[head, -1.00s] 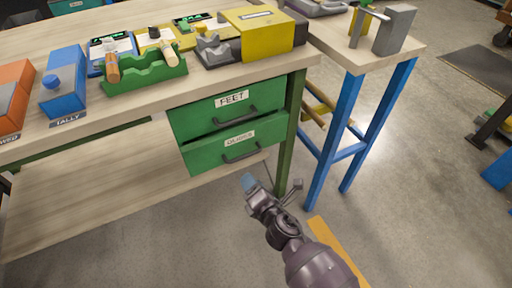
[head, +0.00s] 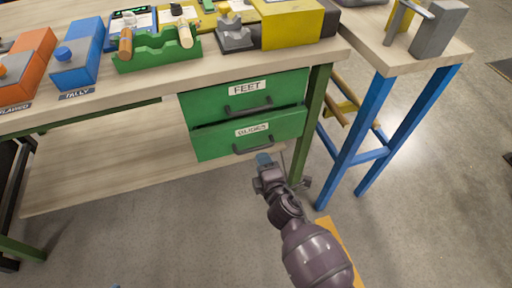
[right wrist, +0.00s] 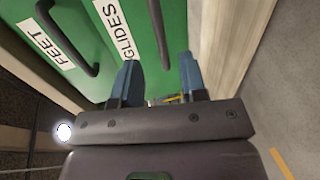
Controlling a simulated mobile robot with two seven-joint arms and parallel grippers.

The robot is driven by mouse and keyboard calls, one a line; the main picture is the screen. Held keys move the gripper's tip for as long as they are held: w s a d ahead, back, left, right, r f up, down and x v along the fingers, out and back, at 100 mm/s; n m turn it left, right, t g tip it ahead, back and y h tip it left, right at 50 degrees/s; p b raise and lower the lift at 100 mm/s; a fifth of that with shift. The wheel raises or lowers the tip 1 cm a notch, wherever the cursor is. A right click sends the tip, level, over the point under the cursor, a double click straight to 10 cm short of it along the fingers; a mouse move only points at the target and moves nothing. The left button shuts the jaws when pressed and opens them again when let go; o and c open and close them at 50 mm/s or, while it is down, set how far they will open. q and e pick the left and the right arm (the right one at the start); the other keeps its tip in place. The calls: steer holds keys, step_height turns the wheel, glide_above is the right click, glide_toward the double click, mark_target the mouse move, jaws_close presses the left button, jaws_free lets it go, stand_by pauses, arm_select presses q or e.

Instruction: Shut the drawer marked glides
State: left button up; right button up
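The drawer marked glides (head: 215,143) is the lower of two green drawers under the bench. Its front stands out a little, with a dark gap above it. Its dark bar handle (head: 253,147) shows below the label, and the handle also shows in the right wrist view (right wrist: 159,35). My right gripper (head: 264,160) is just below and in front of this handle. In the right wrist view its two blue fingers (right wrist: 160,82) are apart and empty, with the handle ahead between their lines. I cannot tell whether they touch it. My left gripper is not in view.
The drawer marked feet (head: 207,104) sits directly above and looks closed. The bench top (head: 150,83) carries a green rack, a yellow box and blue and orange boxes. A green bench leg (head: 318,110) stands right of the drawers, then a blue-legged stand (head: 362,140).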

mark_target(256, 149)
steer(key=shift+b+x, duration=0.9)
steer(key=shift+x, duration=2.8)
jaws_close()
